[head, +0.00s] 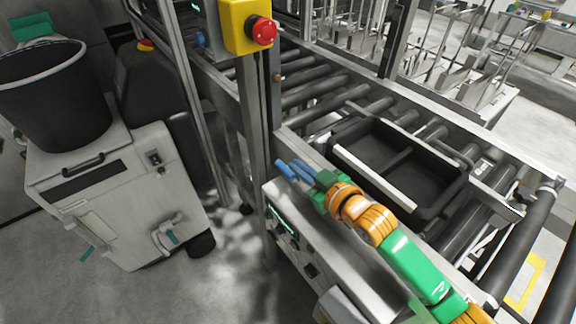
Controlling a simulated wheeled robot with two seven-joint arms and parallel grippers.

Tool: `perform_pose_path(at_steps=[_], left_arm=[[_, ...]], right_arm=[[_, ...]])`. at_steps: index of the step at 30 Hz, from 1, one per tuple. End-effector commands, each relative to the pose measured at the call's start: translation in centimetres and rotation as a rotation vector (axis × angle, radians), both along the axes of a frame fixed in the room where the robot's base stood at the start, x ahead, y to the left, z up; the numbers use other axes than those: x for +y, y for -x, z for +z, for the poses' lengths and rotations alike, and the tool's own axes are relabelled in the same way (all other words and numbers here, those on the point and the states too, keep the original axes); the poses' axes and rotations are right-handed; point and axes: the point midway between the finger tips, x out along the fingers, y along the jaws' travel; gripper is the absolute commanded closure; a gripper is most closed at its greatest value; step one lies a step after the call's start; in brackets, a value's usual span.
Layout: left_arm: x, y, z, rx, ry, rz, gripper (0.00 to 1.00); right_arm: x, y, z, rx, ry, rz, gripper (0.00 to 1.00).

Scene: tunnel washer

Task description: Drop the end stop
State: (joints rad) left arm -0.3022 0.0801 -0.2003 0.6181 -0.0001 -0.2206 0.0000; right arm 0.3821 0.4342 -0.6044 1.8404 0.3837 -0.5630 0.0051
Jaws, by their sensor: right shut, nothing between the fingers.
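My right gripper (290,170) has blue fingers, close together and empty. It is beside the near side rail of the roller conveyor, above the left end of the control panel (290,235). My green and orange right arm reaches in from the lower right, in front of part of the conveyor. A black divided tray (455,197) sits on the conveyor rollers, right of the gripper and apart from it. I cannot pick out the end stop for certain among the metal rails and bars. My left gripper is not in view.
A yellow box with a red emergency button (262,31) is on a metal post (252,120) left of the gripper. A white machine cabinet (110,195) carries a black bin (58,100) at left. Bare rollers (330,90) lie beyond the tray. Open floor (190,285) is at lower left.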

Motion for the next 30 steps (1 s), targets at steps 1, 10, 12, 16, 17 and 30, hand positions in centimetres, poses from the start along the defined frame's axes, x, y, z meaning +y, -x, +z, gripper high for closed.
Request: perform_pose_path(at_steps=[1, 10, 12, 16, 17, 30], left_arm=[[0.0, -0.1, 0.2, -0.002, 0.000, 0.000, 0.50], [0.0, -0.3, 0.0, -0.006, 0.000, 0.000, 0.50], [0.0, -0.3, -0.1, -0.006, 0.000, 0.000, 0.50], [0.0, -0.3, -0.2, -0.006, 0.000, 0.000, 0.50], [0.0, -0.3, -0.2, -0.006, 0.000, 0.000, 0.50], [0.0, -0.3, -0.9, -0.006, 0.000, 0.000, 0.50]], right_arm=[[0.7, -0.9, -0.1, -0.001, -0.001, 0.001, 1.00], [2.9, -4.8, -2.9, 0.002, 0.004, 0.001, 1.00], [2.7, -4.9, -3.9, 0.000, 0.002, 0.001, 1.00], [2.5, -5.0, -5.0, -0.001, 0.002, 0.001, 1.00], [2.5, -5.0, -5.1, -0.001, 0.002, 0.002, 1.00], [2.4, -5.0, -6.0, -0.001, 0.001, 0.000, 1.00]])
